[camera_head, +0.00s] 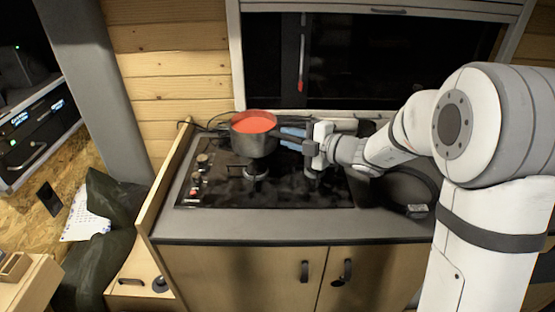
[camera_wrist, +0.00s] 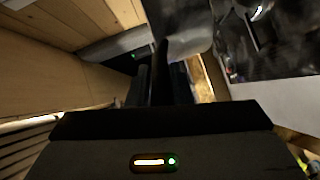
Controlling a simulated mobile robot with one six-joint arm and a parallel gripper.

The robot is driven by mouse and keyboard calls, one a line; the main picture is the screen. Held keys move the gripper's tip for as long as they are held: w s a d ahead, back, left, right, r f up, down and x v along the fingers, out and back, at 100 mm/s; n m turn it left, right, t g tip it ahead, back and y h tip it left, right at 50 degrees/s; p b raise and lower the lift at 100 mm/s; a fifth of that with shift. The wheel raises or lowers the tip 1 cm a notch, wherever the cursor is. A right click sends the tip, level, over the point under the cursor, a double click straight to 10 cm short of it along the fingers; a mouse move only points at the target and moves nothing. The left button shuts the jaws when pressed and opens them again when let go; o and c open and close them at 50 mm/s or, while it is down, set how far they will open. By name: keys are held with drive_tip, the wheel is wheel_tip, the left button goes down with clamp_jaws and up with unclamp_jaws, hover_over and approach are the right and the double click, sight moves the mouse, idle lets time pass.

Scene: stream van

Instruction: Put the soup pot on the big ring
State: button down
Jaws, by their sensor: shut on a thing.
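The soup pot (camera_head: 252,146) is dark metal and full of red soup. It is upright at the back left of the black hob (camera_head: 280,193) in the head view, and looks raised above it. My gripper (camera_head: 292,138) is to its right, shut on the pot's handle. In the wrist view the dark handle (camera_wrist: 161,65) runs between the fingers, and the grey pot side (camera_wrist: 182,25) shows beyond. A burner (camera_head: 254,176) shows just below the pot. Another burner (camera_head: 313,172) is to the right. I cannot tell which is the big ring.
Knobs (camera_head: 195,178) line the hob's left side. A wooden edge board (camera_head: 165,185) bounds the counter at left. A black strap-like item (camera_head: 416,209) lies on the counter at right. A window (camera_head: 370,60) is behind. Cabinet doors (camera_head: 240,275) are below.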

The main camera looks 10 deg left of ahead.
wheel_tip(320, 180, down, 7)
idle(0.5)
drive_tip(key=shift+f, duration=0.1)
drive_tip(key=c, duration=1.8)
unclamp_jaws()
drive_tip(key=shift+f, duration=0.2)
drive_tip(key=o, duration=0.5)
drive_tip(key=shift+r, duration=0.15)
